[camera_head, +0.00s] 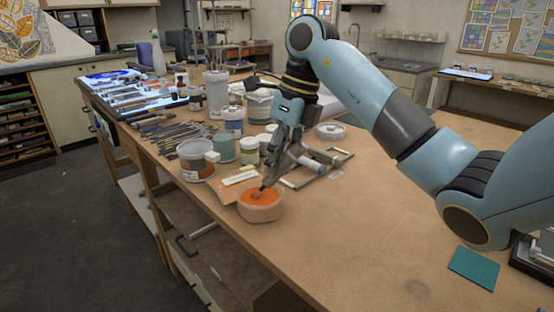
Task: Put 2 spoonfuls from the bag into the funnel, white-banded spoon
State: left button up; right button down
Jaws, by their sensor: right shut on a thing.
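My right gripper (271,168) points down over the bench and is shut on a slim dark tool (263,187). The tool's lower end is over or in a round tan bowl (262,212) with orange contents. I cannot make out a white band on the tool or tell whether it is a spoon. No bag or funnel can be picked out with certainty. A pale shape (343,97) behind my right arm is partly hidden, and I cannot tell what it is. My left gripper is not in view.
Several jars stand left of the gripper, among them a clear tub (197,162) and a green jar (249,151). Brushes and tools (180,136) lie further left. A metal frame (318,167) lies right of the gripper.

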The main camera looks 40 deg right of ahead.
aim_at(288, 151)
jog(key=shift+r, duration=0.1)
jog(key=shift+s+d+r+p, duration=0.35)
jog(key=shift+s+r+p, duration=0.15)
jog(key=shift+r+p, duration=0.25)
jog(key=shift+s+d+r+p, duration=0.3)
jog(key=shift+s+r+p, duration=0.25)
jog(key=shift+r, duration=0.3)
jog(key=shift+w+r+p, duration=0.1)
jog(key=shift+r+p, duration=1.3)
jog(key=shift+r, duration=0.85)
